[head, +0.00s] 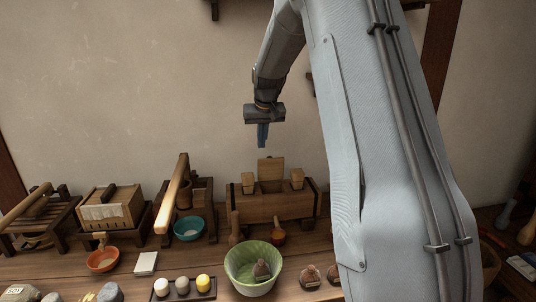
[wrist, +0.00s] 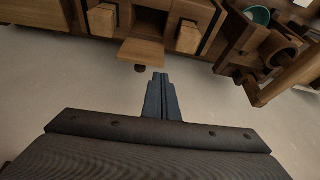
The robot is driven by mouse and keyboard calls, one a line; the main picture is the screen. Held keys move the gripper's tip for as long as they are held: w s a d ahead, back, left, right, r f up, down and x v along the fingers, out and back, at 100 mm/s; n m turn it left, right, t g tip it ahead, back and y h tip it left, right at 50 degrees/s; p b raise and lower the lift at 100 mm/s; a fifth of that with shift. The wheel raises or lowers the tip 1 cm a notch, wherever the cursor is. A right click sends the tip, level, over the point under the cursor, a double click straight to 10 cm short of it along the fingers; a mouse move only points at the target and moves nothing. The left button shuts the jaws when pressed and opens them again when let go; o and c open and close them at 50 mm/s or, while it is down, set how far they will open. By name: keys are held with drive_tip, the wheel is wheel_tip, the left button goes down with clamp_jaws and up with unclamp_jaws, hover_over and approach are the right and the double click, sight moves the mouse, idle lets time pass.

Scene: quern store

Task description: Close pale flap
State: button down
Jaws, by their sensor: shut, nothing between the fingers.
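The pale flap (head: 271,169) stands raised, roughly upright, at the back of a long wooden box (head: 276,207). In the wrist view the flap (wrist: 141,52) juts out from the box between two pale wooden blocks (wrist: 103,19). An opening shows dark in the box beside the flap. My gripper (head: 262,147) has its blue fingers pointing down, shut and empty, above the flap and apart from it. In the wrist view the fingertips (wrist: 160,77) lie close to the flap's free edge in the picture; the exact gap cannot be told.
A wooden stand with a long slanted beam (head: 172,193) and a teal bowl (head: 189,228) are left of the box. A green bowl (head: 252,268) holding a small brown sack, and an orange-brown ladle (head: 278,238), are in front. The plain wall is behind. Air around my gripper is free.

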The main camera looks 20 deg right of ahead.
drive_tip(key=r+t, duration=0.1)
drive_tip(key=r, duration=0.1)
hover_over(270, 167)
drive_tip(key=w+d, duration=0.1)
drive_tip(key=w, duration=0.2)
drive_tip(key=shift+h, duration=0.3)
drive_tip(key=f+p, duration=0.1)
drive_tip(key=f, duration=0.2)
drive_tip(key=f+p, duration=0.2)
drive_tip(key=f, duration=0.1)
drive_tip(key=f+p, duration=0.1)
drive_tip(key=f, duration=0.2)
drive_tip(key=shift+w+d+f+p, duration=0.1)
drive_tip(key=shift+w+d+p, duration=0.2)
drive_tip(key=shift+w, duration=0.1)
drive_tip(key=shift+a+b, duration=0.2)
drive_tip(key=shift+b, duration=0.1)
